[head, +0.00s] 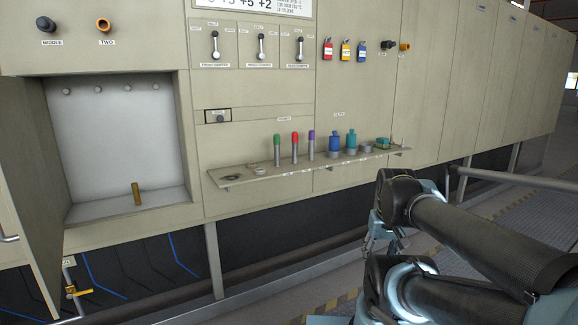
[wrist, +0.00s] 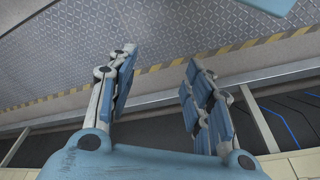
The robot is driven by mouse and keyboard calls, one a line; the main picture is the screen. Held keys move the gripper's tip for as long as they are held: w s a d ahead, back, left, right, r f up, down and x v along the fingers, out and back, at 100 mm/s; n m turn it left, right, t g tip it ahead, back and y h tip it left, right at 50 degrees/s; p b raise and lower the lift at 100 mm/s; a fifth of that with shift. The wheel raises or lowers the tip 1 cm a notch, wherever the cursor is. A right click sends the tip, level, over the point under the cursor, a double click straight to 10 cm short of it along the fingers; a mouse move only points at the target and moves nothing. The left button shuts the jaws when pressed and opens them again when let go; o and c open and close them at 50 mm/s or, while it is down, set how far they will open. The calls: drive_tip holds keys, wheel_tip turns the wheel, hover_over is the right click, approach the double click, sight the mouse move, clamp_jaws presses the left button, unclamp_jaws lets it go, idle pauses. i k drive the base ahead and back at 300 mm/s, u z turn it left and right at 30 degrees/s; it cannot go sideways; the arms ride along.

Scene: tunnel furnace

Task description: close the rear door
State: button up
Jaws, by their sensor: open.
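A beige door (head: 30,185) stands swung open at the left edge of the head view. It is hinged beside a lit, pale chamber (head: 115,140) in the furnace wall, and a bar handle (head: 8,238) shows on it. No label tells whether it is the rear door. A brass-coloured cylinder (head: 136,194) stands upright on the chamber floor. My gripper (wrist: 160,62) is open and empty in the wrist view, with floor plating beyond its fingers. My arm is at the lower right of the head view, well apart from the door.
A railing (head: 515,178) runs at right. A yellow-handled valve (head: 78,292) sits below the door.

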sight(26, 187)
drive_tip(key=z, duration=1)
drive_tip(key=k, duration=2.25)
drive_tip(key=u, duration=2)
drive_tip(key=i, duration=0.3)
drive_tip(key=u, duration=0.2)
